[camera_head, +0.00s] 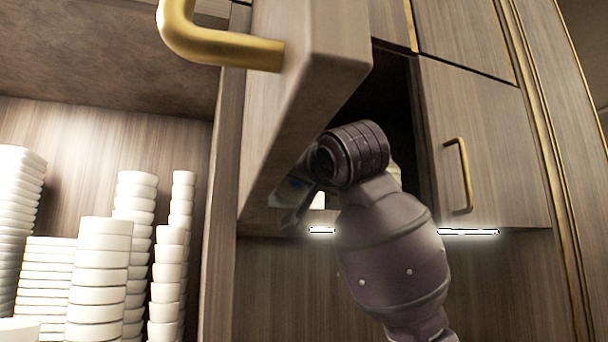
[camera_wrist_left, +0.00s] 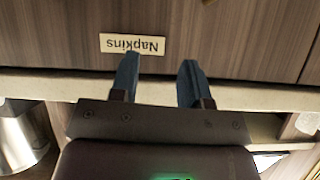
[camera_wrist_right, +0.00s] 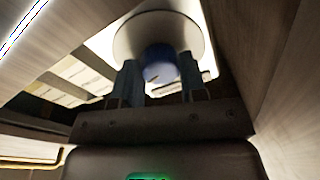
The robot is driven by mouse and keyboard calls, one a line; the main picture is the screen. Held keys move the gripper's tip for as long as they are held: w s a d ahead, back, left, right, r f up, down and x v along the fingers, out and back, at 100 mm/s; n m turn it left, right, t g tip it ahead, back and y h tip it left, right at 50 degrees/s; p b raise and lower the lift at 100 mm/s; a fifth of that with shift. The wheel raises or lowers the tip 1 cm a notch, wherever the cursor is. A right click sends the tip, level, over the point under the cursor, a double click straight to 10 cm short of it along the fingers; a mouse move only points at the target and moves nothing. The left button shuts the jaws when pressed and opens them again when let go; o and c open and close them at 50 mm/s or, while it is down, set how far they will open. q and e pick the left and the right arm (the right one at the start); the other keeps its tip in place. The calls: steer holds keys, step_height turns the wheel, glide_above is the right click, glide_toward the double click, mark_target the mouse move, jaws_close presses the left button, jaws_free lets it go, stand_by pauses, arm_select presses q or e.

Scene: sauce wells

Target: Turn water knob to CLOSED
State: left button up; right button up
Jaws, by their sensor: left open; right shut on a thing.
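The water knob (camera_wrist_right: 160,64) is a blue round knob with a small pale mark on its face, in the right wrist view. It sits in front of a white round disc (camera_wrist_right: 128,38). My right gripper (camera_wrist_right: 160,78) is shut on the knob, one finger at each side of it. In the head view my right arm reaches into the open cabinet, and the knob and fingertips are hidden behind the cabinet door and the arm. My left gripper (camera_wrist_left: 158,75) is open and empty, in front of a wooden panel with a Napkins label (camera_wrist_left: 132,44).
An open cabinet door (camera_head: 290,100) with a brass handle (camera_head: 220,42) stands close to my right arm. A closed door (camera_head: 485,150) is at the right. Several stacks of white bowls (camera_head: 100,270) stand at the left. A metal container (camera_wrist_left: 20,140) shows in the left wrist view.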

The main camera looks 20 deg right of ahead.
steer(key=m, duration=0.3)
steer(key=shift+m, duration=0.4)
stand_by(0.4)
steer(key=o, duration=0.9)
steer(key=shift+s, duration=0.15)
